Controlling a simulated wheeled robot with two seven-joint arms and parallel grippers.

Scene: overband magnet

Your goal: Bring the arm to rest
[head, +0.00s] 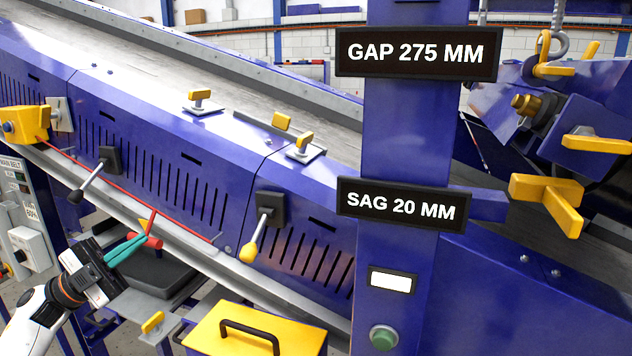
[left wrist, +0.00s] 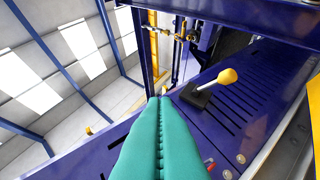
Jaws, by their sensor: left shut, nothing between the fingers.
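My left gripper (head: 128,248) comes in from the lower left in the head view. Its teal fingers are shut with nothing between them, in front of the blue conveyor side panel (head: 185,165). The fingertips are close to a red piece on the red pull cord; I cannot tell whether they touch. In the left wrist view the closed teal fingers (left wrist: 160,130) point forward, with a yellow-knobbed lever (left wrist: 215,88) on the blue panel ahead to the right. My right gripper is not in view.
A black-knobbed lever (head: 95,182) and a yellow-knobbed lever (head: 259,228) stick out from the panel. A yellow box lid (head: 255,330) with a black handle lies below. A blue post (head: 405,150) carries two signs and a green button (head: 383,338). A control box stands at the left edge.

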